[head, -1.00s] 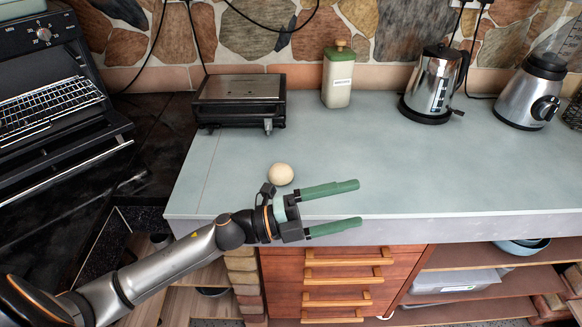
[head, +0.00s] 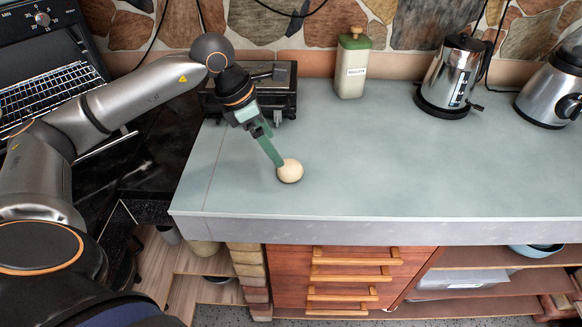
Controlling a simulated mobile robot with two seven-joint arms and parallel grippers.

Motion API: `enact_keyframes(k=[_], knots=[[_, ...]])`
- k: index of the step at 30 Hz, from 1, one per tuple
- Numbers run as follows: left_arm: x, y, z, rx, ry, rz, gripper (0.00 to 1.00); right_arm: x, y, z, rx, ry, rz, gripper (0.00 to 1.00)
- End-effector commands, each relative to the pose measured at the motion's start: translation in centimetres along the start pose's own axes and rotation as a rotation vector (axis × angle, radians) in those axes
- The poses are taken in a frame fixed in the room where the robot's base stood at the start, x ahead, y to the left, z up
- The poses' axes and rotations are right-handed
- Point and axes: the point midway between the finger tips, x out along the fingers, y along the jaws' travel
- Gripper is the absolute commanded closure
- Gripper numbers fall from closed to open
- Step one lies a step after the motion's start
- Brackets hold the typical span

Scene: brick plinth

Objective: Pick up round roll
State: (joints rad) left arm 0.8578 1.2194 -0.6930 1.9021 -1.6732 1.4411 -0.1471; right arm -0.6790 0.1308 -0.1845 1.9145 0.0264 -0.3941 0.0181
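The round roll (head: 290,171), pale cream and ball-shaped, sits on the grey-blue countertop (head: 400,170) near its front left. My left gripper (head: 277,160) comes down from the upper left, and its green fingers slant to the roll's upper left side. A fingertip overlaps the roll's edge in the picture; I cannot tell whether it touches. The fingers line up in this view, so the gap between them is hidden. My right gripper is not in view.
A small grill appliance (head: 284,96) stands behind my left gripper. The counter right of the roll is clear. Drawers (head: 340,275) lie below the front edge.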

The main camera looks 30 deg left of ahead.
Motion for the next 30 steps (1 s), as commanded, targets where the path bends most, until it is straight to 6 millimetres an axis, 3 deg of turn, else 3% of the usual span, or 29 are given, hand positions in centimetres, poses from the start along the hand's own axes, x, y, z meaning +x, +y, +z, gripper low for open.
enact_keyframes(k=[3, 11, 19, 29, 30], knots=[[2.1, -0.1, 0.0, -0.001, 0.000, -0.005, 0.00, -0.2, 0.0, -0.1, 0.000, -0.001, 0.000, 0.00], [4.3, 0.0, 0.1, -0.001, -0.002, -0.003, 0.00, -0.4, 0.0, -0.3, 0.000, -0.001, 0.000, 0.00], [8.2, 0.1, -0.1, -0.001, -0.003, -0.005, 0.00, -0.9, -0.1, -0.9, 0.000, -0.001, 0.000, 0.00], [9.1, 0.2, -0.1, 0.000, -0.003, -0.003, 0.00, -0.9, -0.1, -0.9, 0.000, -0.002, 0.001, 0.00], [9.0, 0.2, -0.1, 0.000, -0.003, -0.003, 0.03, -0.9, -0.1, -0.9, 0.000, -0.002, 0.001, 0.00]])
